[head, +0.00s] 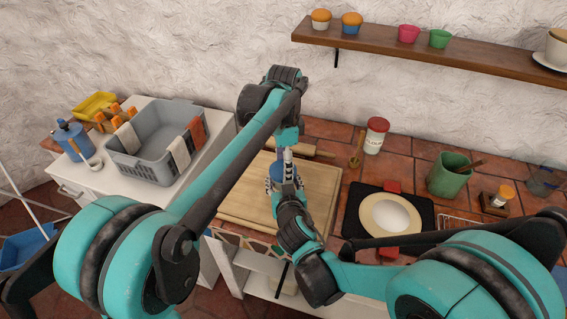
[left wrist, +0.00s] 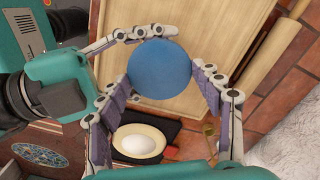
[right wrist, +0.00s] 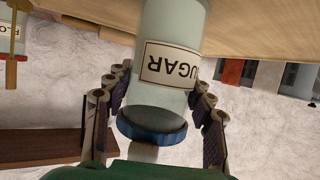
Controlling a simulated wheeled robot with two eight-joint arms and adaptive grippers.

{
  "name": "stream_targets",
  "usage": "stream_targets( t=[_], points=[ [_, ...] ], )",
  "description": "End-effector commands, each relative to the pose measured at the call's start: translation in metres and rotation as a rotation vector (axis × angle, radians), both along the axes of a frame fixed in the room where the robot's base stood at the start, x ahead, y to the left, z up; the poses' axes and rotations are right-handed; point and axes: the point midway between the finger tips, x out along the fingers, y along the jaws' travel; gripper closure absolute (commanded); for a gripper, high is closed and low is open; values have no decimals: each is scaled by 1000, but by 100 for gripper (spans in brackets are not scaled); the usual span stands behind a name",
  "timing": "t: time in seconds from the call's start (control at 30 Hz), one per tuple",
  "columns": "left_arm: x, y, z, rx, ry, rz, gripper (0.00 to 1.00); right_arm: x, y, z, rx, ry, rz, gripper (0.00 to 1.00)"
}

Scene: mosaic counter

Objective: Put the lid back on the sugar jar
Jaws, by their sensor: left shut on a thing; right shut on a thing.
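The sugar jar (right wrist: 165,92) is pale glass with a white SUGAR label, upside down in the right wrist view. My right gripper (head: 284,186) is shut on it, with fingers on both sides of the jar in the right wrist view. The round blue lid (left wrist: 160,70) sits between the fingers of my left gripper (head: 288,155), which is shut on it from above. In the right wrist view the lid (right wrist: 151,127) is at the jar's mouth; I cannot tell whether it is fully seated. In the head view the grippers mostly hide jar and lid.
A wooden board (head: 240,196) lies below the grippers with a rolling pin behind it. To its right are a flour jar (head: 376,136), a plate (head: 391,215) on a black mat and a green pot (head: 450,175). A grey basket (head: 152,165) stands at left.

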Motion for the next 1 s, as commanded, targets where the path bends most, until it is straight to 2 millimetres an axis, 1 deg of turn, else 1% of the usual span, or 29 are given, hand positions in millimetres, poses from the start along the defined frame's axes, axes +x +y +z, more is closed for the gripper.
stream_targets(
  t=[0.03,0.2,0.33,0.37,0.5,0.53,0.6,0.9,1.0],
  points=[
    [-1,0,0,0,0,-116,49,0,0,-1,0,2,-1,100],
    [-2,0,0,-1,0,-533,49,0,0,-1,0,2,-1,100],
    [-2,0,0,-1,0,-776,49,0,0,-1,0,2,-1,100],
    [-2,0,0,-1,0,-798,49,0,0,-1,0,2,-1,100],
    [-2,0,0,-1,0,-788,49,0,0,-1,0,2,-1,100],
    [-2,0,0,-1,1,-788,27,0,0,-1,0,2,-1,100],
    [-2,0,0,-1,1,-787,10,0,0,-1,0,2,-1,100],
    [-2,0,0,-1,0,-786,10,0,0,-1,0,2,-1,100],
    [-2,0,5,-1,0,-785,10,0,0,-1,0,2,-1,100]
  ],
)
